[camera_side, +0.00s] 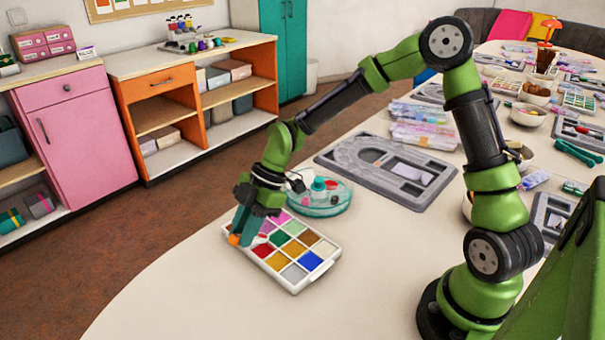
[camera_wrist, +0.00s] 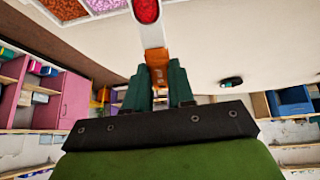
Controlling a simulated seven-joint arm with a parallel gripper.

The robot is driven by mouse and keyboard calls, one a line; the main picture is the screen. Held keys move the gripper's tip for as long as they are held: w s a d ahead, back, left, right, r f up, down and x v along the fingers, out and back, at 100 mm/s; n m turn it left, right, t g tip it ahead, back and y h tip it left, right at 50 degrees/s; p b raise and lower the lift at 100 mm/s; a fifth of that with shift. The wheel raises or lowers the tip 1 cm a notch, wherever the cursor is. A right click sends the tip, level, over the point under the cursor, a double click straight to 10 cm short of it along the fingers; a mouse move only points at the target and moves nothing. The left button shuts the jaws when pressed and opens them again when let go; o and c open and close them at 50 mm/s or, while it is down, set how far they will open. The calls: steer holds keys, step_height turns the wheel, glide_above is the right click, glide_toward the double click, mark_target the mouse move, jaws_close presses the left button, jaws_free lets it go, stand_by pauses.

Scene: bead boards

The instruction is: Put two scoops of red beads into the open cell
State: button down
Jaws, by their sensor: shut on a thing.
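My gripper (camera_side: 246,238) is shut on the orange handle of a scoop (camera_wrist: 156,62), over the left edge of a white tray. The scoop's bowl (camera_wrist: 147,10) is filled with red beads in the wrist view and points toward the top of that view. The white tray (camera_side: 326,266) has several cells of coloured beads, among them a red cell (camera_side: 262,250), green, yellow, brown and blue ones. A round, clear teal container (camera_side: 328,208) stands just behind the tray; I cannot tell which of its cells is open.
A grey board (camera_side: 428,197) with recesses lies behind the teal container. Bagged packets (camera_side: 425,136) lie beyond it. The table front (camera_side: 190,290) is clear. Shelves and cabinets stand across the floor on the left.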

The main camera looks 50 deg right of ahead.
mark_target(231, 242)
step_height(231, 242, down, 4)
steer(key=shift+r, duration=0.2)
steer(key=shift+a+r, duration=0.2)
steer(key=shift+r, duration=0.5)
steer(key=shift+a+r, duration=0.15)
steer(key=shift+r, duration=0.55)
steer(key=shift+a+h, duration=0.3)
steer(key=h, duration=0.1)
steer(key=a+h, duration=0.1)
steer(key=shift+a+h, duration=0.25)
steer(key=shift+h, duration=0.15)
steer(key=shift+w+a+r+g+h, duration=0.15)
steer(key=shift+r+h, duration=0.15)
steer(key=shift+h, duration=0.3)
steer(key=shift+s+a+r+g+h, duration=0.15)
steer(key=shift+r+h, duration=0.15)
steer(key=shift+h, duration=0.3)
steer(key=shift+w, duration=0.15)
